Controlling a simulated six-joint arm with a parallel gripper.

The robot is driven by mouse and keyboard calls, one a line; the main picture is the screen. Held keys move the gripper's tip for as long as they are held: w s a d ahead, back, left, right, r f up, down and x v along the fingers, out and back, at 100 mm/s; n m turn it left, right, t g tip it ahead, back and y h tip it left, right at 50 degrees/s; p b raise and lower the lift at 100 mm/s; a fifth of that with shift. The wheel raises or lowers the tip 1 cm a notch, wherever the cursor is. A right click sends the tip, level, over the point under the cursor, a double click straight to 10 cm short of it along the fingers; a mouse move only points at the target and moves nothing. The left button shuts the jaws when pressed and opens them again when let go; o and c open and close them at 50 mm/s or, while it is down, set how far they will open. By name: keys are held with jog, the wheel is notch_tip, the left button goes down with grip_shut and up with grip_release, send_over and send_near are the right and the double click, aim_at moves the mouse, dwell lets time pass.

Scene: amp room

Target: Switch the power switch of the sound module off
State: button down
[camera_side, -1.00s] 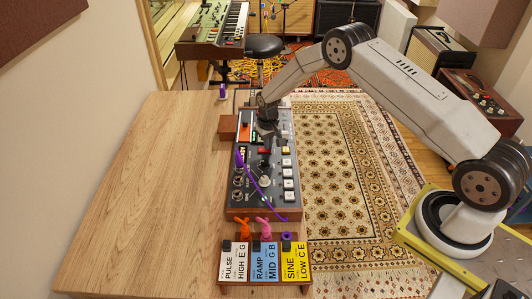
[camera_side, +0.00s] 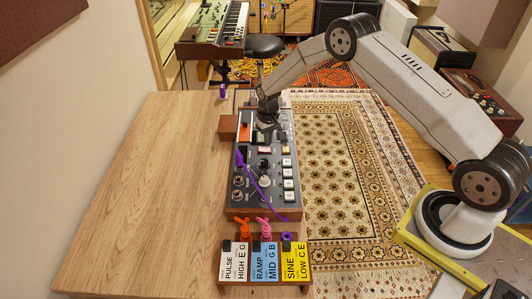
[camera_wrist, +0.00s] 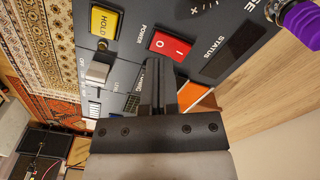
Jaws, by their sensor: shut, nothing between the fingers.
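The sound module (camera_side: 241,200) is a grey box with wooden ends on the table. Its power switch is a red rocker (camera_wrist: 170,45) marked O and I, beside the word POWER in the wrist view. In the side view the power switch (camera_side: 264,150) shows a pale face near the panel's middle. Which side of the rocker is pressed in, I cannot tell for sure. My gripper (camera_wrist: 160,72) is shut and empty, with its tips close to the switch's lower edge in the wrist view. In the side view my gripper (camera_side: 266,136) is over the module's far half, behind the switch.
A yellow HOLD button (camera_wrist: 105,22) and a lever-like pale control (camera_wrist: 98,70) are near the switch. A purple cable (camera_side: 250,174) crosses the module's near half. The wooden table (camera_side: 150,190) is clear at left.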

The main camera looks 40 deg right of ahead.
aim_at(269, 151)
jog(key=shift+r, duration=2.1)
jog(key=s+a+r+n+t, duration=0.15)
jog(key=s+a+r, duration=0.35)
jog(key=s+r, duration=0.6)
jog(key=s+a+r+n+t, duration=0.1)
jog(key=s+a+r, duration=0.2)
jog(key=s, duration=1.2)
jog(key=shift+s, duration=0.25)
